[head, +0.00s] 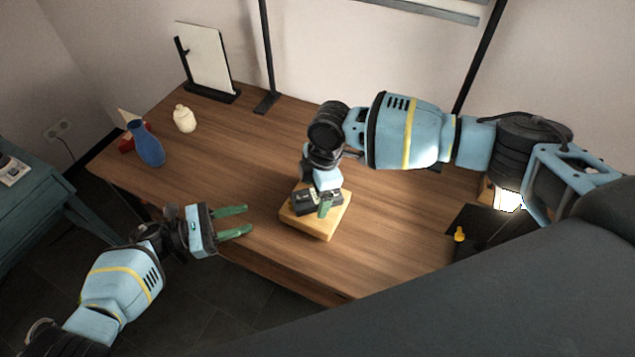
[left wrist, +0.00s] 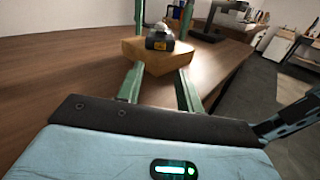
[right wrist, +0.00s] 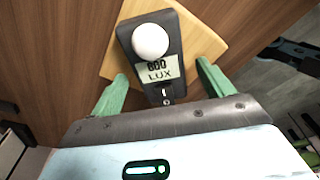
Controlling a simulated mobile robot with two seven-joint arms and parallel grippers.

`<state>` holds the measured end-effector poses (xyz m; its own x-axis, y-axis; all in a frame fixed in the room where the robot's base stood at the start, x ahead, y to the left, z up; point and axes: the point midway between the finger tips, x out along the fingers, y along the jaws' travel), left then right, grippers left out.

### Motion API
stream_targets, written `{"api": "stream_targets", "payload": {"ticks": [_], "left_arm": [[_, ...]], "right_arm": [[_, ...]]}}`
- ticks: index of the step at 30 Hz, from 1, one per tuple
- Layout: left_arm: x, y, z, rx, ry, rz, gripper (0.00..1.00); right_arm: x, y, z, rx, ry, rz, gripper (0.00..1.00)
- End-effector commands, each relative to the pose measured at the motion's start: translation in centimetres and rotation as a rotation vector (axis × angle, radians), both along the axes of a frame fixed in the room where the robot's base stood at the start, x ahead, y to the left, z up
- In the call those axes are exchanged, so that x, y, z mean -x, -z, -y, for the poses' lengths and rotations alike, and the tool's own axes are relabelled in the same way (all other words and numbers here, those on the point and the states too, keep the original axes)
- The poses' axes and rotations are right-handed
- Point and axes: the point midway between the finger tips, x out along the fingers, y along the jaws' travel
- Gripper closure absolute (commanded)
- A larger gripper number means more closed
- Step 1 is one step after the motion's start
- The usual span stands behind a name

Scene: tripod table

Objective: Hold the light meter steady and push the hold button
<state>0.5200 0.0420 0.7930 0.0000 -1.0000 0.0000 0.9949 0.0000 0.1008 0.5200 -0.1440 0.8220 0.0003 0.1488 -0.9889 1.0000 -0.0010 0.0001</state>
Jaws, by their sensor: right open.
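The light meter (head: 303,203) is dark with a white dome (right wrist: 150,42). Its lit display (right wrist: 158,68) reads LUX under digits, with small markings below. It lies on a pale wooden block (head: 320,228) on the table and also shows in the left wrist view (left wrist: 157,44). My right gripper (right wrist: 161,72) is open above the block, its green fingers on either side of the meter's lower end, with gaps visible. My left gripper (head: 247,219) is open and empty at the table's front edge, left of the block. Its fingers point towards the block in the left wrist view (left wrist: 160,80).
A blue vase (head: 147,146), a cream jar (head: 184,119) and a white panel on a stand (head: 205,58) stand at the left. A yellow object (head: 459,234) lies on a dark mat at the right, near a bright lamp (head: 508,200). Table between is clear.

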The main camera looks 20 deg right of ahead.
Motion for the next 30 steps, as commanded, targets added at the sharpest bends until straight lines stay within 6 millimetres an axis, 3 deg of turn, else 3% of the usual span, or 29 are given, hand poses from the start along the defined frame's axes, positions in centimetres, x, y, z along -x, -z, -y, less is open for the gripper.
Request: {"api": "stream_targets", "payload": {"ticks": [8,20,28,30], "left_arm": [[-0.01,-0.01,0.01,0.000,0.000,0.000,0.64],[0.00,-0.01,0.01,0.000,0.000,0.000,0.64],[0.00,-0.01,0.01,0.000,0.000,0.000,0.98],[0.00,-0.01,0.01,0.000,0.000,0.000,1.00]], "right_arm": [[0.01,0.17,-0.05,0.000,0.000,0.000,0.20],[0.01,0.14,-0.04,0.000,0.000,0.000,0.71],[0.01,0.13,-0.04,0.000,0.000,0.000,0.72],[0.01,0.13,-0.03,0.000,0.000,0.000,0.72]]}}
